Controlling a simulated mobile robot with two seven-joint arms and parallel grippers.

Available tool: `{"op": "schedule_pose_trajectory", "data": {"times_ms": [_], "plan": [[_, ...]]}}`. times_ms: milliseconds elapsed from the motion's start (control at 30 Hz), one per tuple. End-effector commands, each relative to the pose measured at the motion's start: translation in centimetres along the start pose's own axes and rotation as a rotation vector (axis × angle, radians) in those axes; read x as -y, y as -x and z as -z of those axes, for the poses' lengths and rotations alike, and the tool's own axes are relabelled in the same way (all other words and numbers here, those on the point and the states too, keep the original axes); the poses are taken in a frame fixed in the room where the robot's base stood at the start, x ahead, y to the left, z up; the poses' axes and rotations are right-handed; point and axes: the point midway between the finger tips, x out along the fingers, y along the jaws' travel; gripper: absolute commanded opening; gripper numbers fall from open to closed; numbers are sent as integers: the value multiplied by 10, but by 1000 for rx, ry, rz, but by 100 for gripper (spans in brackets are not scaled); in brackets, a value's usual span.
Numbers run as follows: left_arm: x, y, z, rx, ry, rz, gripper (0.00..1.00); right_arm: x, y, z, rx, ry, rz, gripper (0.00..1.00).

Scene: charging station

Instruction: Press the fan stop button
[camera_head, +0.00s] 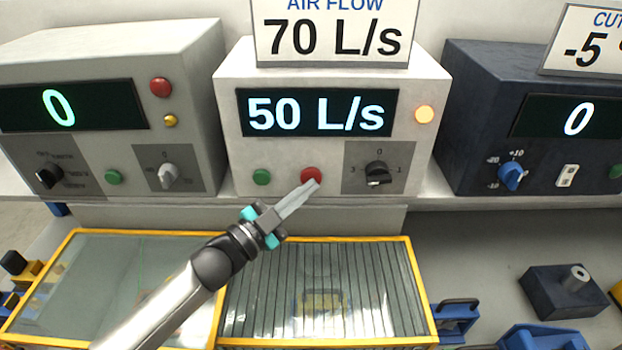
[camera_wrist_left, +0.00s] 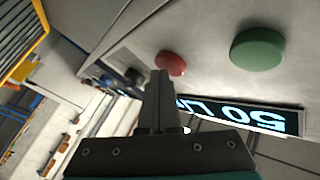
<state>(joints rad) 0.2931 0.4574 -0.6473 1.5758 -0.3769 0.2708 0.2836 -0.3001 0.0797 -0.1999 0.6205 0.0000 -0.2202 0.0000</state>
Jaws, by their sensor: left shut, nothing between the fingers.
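The fan box (camera_head: 228,110) stands in the middle of the shelf, and its display (camera_head: 318,113) reads 50 L/s. Its red button (camera_head: 311,174) is low on the front, between a green button (camera_head: 262,177) and a black rotary knob (camera_head: 378,174). My left gripper (camera_head: 314,186) is shut and empty, with its tips at the red button's lower edge in the head view. In the left wrist view the red button (camera_wrist_left: 171,63) shows just past the fingertips (camera_wrist_left: 160,74), beside the green button (camera_wrist_left: 258,49). I cannot tell whether the tips touch it. My right gripper is not in view.
A sign (camera_head: 333,35) on top reads AIR FLOW 70 L/s. A grey box (camera_head: 110,60) stands left and a dark blue box (camera_head: 480,90) right. A yellow-framed grille (camera_head: 330,290) lies below the shelf.

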Motion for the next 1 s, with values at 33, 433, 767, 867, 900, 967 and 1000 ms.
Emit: {"op": "schedule_pose_trajectory", "data": {"times_ms": [33,433,767,867,900,967,1000], "plan": [[0,-1,0,0,0,1,0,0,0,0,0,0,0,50],[1,0,0,1,1,1,0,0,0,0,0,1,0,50],[-6,10,7,1,1,1,0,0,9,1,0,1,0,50],[-7,10,7,1,0,1,0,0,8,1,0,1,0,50],[-7,10,7,1,0,1,0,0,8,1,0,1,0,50],[-7,10,7,1,0,1,0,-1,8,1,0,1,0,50],[-7,10,7,1,0,1,0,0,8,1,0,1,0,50]]}}
